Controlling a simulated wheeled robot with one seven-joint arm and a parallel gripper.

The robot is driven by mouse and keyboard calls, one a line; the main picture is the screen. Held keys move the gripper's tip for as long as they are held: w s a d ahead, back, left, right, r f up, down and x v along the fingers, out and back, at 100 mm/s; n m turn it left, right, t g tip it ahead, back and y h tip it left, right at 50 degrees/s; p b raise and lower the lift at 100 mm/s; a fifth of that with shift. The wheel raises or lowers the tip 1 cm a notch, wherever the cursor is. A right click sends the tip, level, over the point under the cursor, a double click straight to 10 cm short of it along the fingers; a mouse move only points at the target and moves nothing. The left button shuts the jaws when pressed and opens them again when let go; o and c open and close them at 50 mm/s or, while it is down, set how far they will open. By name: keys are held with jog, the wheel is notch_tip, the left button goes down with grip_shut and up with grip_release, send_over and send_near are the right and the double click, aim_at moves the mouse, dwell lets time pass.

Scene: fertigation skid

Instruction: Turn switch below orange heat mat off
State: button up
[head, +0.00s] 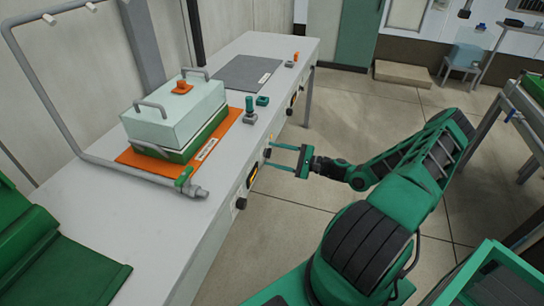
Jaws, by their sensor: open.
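The orange heat mat (228,130) lies on the grey bench, under a green tray with a clear lidded cover (175,113). On the bench's front face below it are a dark panel with a yellow mark (252,177) and a black knob (240,203). Another small dark knob (267,153) sits at my fingertips. Which of these is the mat's switch, and its setting, is too small to tell. My gripper (269,155) is open, its two fingers pointing left at the bench front around that small knob. I cannot tell whether they touch it.
A dark grey mat (248,73) lies farther along the bench, with more black knobs (289,111) on the front below it. A grey pipe frame (45,80) stands at the bench's left. A green-topped bottle (250,110) stands by the orange mat. Floor beside the bench is clear.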

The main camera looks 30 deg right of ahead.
jog(key=shift+w+a, duration=0.15)
jog(key=c, duration=1.1)
jog(key=shift+a, duration=0.1)
